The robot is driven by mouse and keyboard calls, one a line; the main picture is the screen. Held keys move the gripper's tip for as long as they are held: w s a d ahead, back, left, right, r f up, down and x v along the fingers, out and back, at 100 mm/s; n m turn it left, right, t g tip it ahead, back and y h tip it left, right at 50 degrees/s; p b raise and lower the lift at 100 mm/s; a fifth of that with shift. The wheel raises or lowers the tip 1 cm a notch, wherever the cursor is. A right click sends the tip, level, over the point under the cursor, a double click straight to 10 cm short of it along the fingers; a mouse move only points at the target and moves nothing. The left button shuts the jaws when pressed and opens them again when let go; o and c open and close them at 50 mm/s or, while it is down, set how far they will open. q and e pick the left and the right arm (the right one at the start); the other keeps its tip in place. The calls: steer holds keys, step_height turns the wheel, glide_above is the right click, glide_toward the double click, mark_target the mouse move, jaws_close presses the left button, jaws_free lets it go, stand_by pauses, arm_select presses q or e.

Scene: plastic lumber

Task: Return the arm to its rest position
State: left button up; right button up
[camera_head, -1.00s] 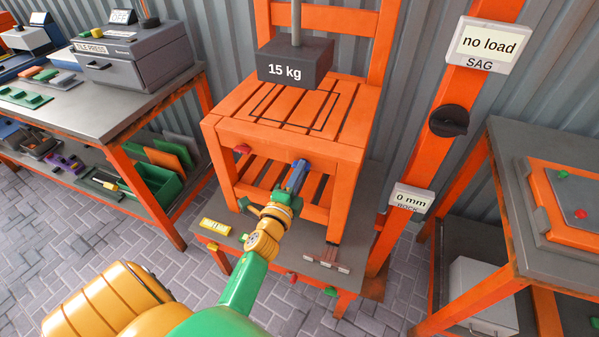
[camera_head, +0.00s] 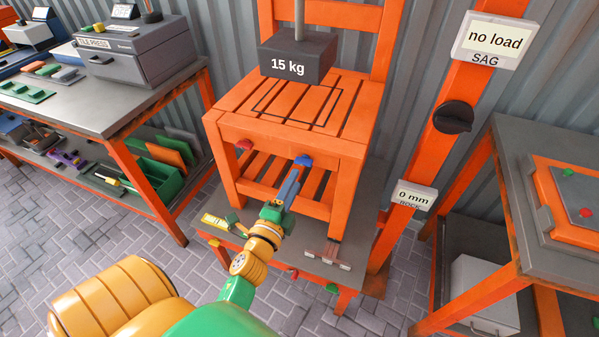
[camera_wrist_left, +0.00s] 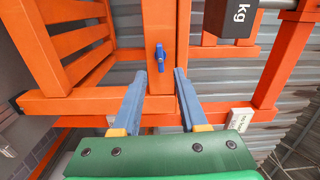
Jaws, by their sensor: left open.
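My left arm reaches in from the bottom of the head view, and its left gripper (camera_head: 291,180) points at the front of an orange slatted chair (camera_head: 345,150). The wrist view shows the two blue fingers of this gripper (camera_wrist_left: 155,88) apart, with nothing held between them. A blue knob (camera_head: 303,160) sits on the chair's front joint just beyond the fingertips. In the wrist view this blue knob (camera_wrist_left: 160,57) stands clear ahead of the fingers. A red knob (camera_head: 244,144) is at the chair's left joint. My right gripper is not in view.
A 15 kg weight (camera_head: 298,57) hangs over the seat. The chair stands on a low grey platform (camera_head: 362,218) beside an orange post with a "no load" display (camera_head: 491,40). Benches stand left (camera_head: 105,105) and right (camera_head: 520,215). Paved floor is open at lower left.

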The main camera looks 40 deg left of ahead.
arm_select(q)
steer(key=shift+s+d, duration=0.2)
steer(key=shift+s, duration=0.4)
steer(key=s+d+f+n+g+h, duration=0.1)
steer(key=s+d+f+n+g, duration=0.25)
steer(key=f, duration=0.55)
steer(key=s+d+f+n+g+h, duration=0.2)
steer(key=s+f+g, duration=0.15)
steer(key=f, duration=0.65)
steer(key=s+d+f+n+g+h, duration=0.1)
steer(key=s+d+f+n+g, duration=0.2)
steer(key=f, duration=0.6)
steer(key=s+f+n+g, duration=0.2)
steer(key=s+f+g, duration=0.1)
steer(key=s, duration=0.7)
steer(key=s+f+n+g, duration=0.1)
steer(key=s+f+g, duration=0.2)
steer(key=s+f, duration=0.3)
steer(key=s, duration=0.5)
steer(key=shift+s+a+f+n, duration=0.3)
steer(key=shift+a+n, duration=0.05)
